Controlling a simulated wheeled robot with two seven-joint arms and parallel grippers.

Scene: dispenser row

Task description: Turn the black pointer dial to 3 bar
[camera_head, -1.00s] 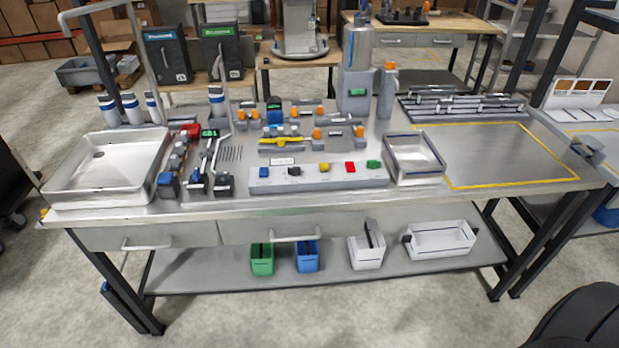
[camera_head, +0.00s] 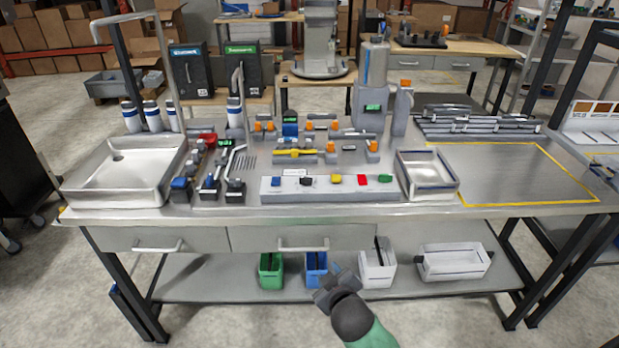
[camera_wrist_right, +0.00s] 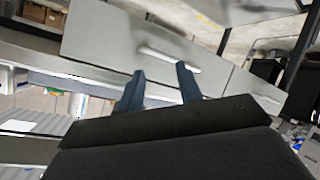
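A light grey panel (camera_head: 330,190) lies along the front of the steel table. It carries a row of coloured controls: blue (camera_head: 276,181), black (camera_head: 307,180), yellow (camera_head: 336,178), red (camera_head: 361,179) and green (camera_head: 385,178). The black one appears to be the pointer dial; its pointing direction and any scale are too small to read. My right gripper (camera_head: 335,274) is in front of the table, below the tabletop and apart from the panel. In the right wrist view its two fingers (camera_wrist_right: 160,85) are spread with nothing between them. My left gripper is not in view.
Steel trays stand left (camera_head: 120,197) and right (camera_head: 428,188) of the panel. Drawers with protruding handles (camera_head: 303,247) lie under the tabletop (camera_head: 230,213). Bins, including a green one (camera_head: 271,271), sit on the lower shelf. A yellow-outlined area at right is clear.

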